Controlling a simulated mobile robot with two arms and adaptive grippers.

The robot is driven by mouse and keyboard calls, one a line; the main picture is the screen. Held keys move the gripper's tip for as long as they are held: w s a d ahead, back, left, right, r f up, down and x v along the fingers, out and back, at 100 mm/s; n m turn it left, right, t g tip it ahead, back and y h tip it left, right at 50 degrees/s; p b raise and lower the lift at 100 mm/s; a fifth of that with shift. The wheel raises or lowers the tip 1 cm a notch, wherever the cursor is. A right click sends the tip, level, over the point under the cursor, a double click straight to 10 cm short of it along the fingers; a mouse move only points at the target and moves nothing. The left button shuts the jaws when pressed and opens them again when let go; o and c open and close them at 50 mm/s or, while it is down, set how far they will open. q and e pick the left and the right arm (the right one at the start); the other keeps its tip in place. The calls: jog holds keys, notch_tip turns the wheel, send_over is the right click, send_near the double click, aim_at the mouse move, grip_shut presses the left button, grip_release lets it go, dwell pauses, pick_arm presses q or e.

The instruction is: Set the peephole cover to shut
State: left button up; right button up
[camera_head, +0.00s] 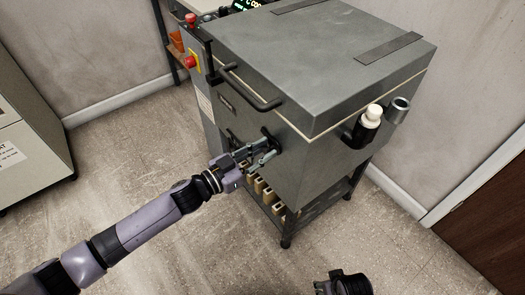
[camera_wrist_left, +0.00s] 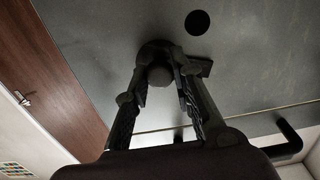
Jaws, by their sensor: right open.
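The peephole cover is a dark plate with a round knob (camera_wrist_left: 160,75) on the grey front of the kiln (camera_wrist_left: 90,50). A black round hole (camera_wrist_left: 198,22) shows uncovered beside the plate in the left wrist view. My left gripper (camera_head: 256,152) reaches the kiln front in the head view. In the left wrist view its two fingers stand apart, one on each side of the knob; firm contact cannot be made out. In the head view the fingers partly hide the cover. My right gripper (camera_head: 338,284) is open and empty at the bottom edge, away from the kiln.
A bar handle (camera_head: 252,90) juts from the lid above my left gripper. A red stop button (camera_head: 190,62) sits on the kiln's left side. A black holder with a white-topped item (camera_head: 370,116) is on the right side. Bricks (camera_head: 264,190) stand below. The floor in front is clear.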

pick_arm(q)
grip_shut()
jog(key=shift+f, duration=0.15)
dwell(0.4)
jog(key=shift+w+a+f+m+b, duration=0.45)
jog(key=shift+w+f+m, duration=0.15)
jog(key=shift+m, duration=1.75)
jog(key=shift+w+a+f+m+b, duration=0.45)
jog(key=shift+w+m, duration=0.2)
jog(key=shift+m, duration=1.75)
jog(key=shift+w+a+f+m+b, duration=0.4)
jog(key=shift+w+f+m+b, duration=0.15)
jog(key=shift+m, duration=1.8)
pick_arm(e)
notch_tip(320, 180, up, 9)
jog(key=w, duration=0.1)
jog(key=shift+w+r+t, duration=0.2)
jog(key=shift+w+t, duration=0.1)
jog(key=shift+r, duration=0.1)
